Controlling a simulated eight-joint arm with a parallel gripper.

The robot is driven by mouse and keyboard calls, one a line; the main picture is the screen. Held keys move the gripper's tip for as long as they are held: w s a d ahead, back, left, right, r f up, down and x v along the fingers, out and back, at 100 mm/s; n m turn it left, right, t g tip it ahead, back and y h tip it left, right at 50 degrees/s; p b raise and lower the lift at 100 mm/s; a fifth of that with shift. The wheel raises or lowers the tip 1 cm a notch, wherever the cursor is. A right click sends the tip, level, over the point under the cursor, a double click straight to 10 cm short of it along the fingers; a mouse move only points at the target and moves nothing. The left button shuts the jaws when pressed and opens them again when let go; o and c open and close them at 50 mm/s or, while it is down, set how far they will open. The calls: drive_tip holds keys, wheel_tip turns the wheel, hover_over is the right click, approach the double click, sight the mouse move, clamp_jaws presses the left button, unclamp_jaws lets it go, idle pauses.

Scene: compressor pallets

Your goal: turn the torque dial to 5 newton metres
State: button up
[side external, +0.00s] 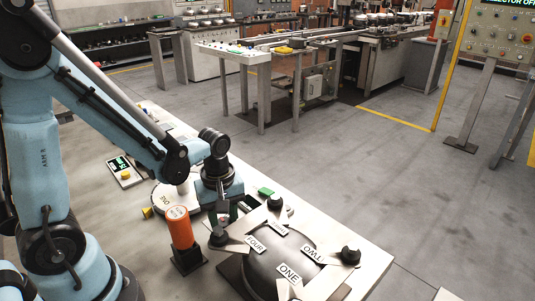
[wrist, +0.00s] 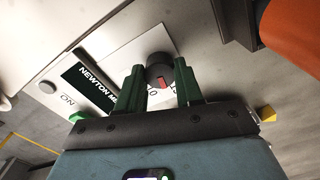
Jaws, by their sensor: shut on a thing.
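The torque dial (wrist: 157,64) is a dark round knob with a red pointer mark, on a white plate in the wrist view. My gripper (wrist: 158,72) has its two green fingers on either side of the knob and is shut on it. The pointer is on the side towards my gripper, near the printed 10; its exact reading cannot be told. A dark label beside the plate (wrist: 129,41) reads "NEWTON ME", the rest cut off by a finger.
An orange cylinder (side external: 180,228) in a black stand is close to my gripper. A dark round compressor (side external: 275,262) with numbered labels and black knobs lies to the right. A small box with a green display (side external: 120,165) and a white disc (side external: 170,202) lie left.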

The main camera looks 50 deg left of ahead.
sight(224, 221)
drive_tip(key=m, duration=0.5)
drive_tip(key=shift+m, duration=0.3)
idle(0.4)
drive_tip(key=o, duration=1)
drive_tip(key=shift+o, duration=0.2)
wheel_tip(224, 221, up, 12)
idle(0.4)
